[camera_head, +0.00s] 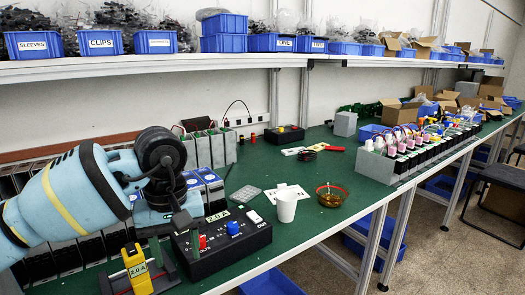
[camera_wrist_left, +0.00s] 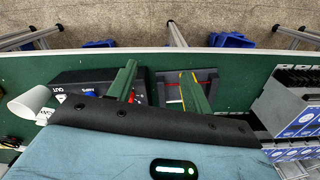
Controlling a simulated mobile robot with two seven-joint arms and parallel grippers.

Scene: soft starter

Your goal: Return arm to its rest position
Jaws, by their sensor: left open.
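My left arm (camera_head: 70,205), light blue with a yellow band, comes in from the left over the near end of the green table (camera_head: 310,222). Its left gripper (camera_head: 169,246) points down, with two green fingers apart and nothing seen between them. The fingers also show in the left wrist view (camera_wrist_left: 158,70). Right of them is a black box (camera_head: 232,248) with a 2.0A label, a red part and a blue part. A yellow 2.0A block (camera_head: 137,270) stands in a dark holder at the near edge. My right gripper is out of view.
Rows of blue-and-white modules (camera_head: 207,190) stand behind and beside my arm. A white cup (camera_head: 286,206) and an amber bowl (camera_head: 332,196) stand right of the black box. A rack of several small parts (camera_head: 400,158) is farther right. A shelf (camera_head: 150,64) with blue bins runs above.

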